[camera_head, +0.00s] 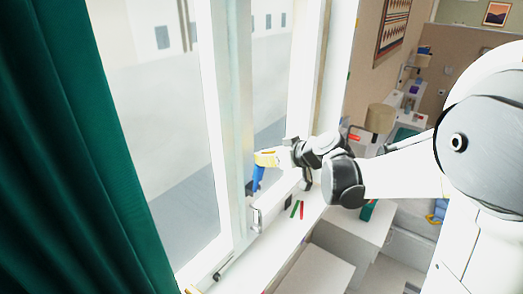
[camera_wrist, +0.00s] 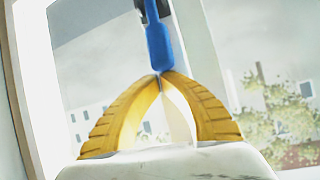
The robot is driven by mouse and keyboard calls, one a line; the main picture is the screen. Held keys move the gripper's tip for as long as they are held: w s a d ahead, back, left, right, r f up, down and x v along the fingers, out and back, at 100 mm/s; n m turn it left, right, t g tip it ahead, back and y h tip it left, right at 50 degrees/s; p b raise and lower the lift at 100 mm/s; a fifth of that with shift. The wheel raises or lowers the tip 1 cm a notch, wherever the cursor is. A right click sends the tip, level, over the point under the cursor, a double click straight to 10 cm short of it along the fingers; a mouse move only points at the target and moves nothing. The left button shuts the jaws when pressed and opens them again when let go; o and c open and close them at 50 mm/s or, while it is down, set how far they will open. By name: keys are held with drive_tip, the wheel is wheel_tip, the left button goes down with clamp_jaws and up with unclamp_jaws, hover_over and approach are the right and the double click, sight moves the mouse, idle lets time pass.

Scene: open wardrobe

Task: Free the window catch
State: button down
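The window catch appears to be the blue handle (camera_head: 257,178) at the upright of the white window frame (camera_head: 233,110). In the wrist view the blue handle (camera_wrist: 159,45) hangs from a dark mount, its lower end at my fingertips. My gripper (camera_head: 262,160) has yellow fingers, which also show in the wrist view (camera_wrist: 160,77). They bow inward and meet at the handle's lower end, and look shut on it. Part of the catch is hidden behind my fingers in the head view.
A silver fitting (camera_head: 256,218) sits lower on the frame. A green curtain (camera_head: 60,150) hangs at left. A white cabinet (camera_head: 352,230) and a lamp (camera_head: 381,118) stand at right.

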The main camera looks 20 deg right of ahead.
drive_tip(key=shift+x, duration=1.15)
drive_tip(key=shift+s, duration=0.1)
